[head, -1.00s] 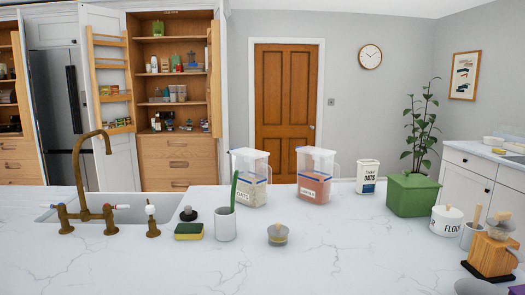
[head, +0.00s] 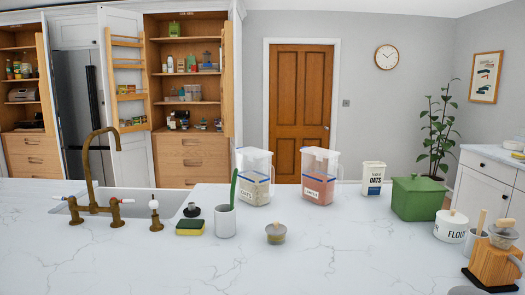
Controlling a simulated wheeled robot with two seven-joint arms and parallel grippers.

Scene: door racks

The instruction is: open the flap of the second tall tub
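Two tall clear tubs with whitish tops stand side by side on the marble counter in the head view. The left tub (head: 254,188) holds pale oats and has a label. The right tub (head: 319,189) holds reddish-orange contents and has a white label and a handle on its right side. The flaps on their tops look down, but they are too small to tell surely. Neither of my grippers is in view.
A white oats canister (head: 373,178), a green bin (head: 419,198) and a flour jar (head: 451,226) stand to the right. A white cup (head: 225,222), sponge (head: 190,228) and small lidded jar (head: 275,234) stand in front. The front counter (head: 330,265) is clear.

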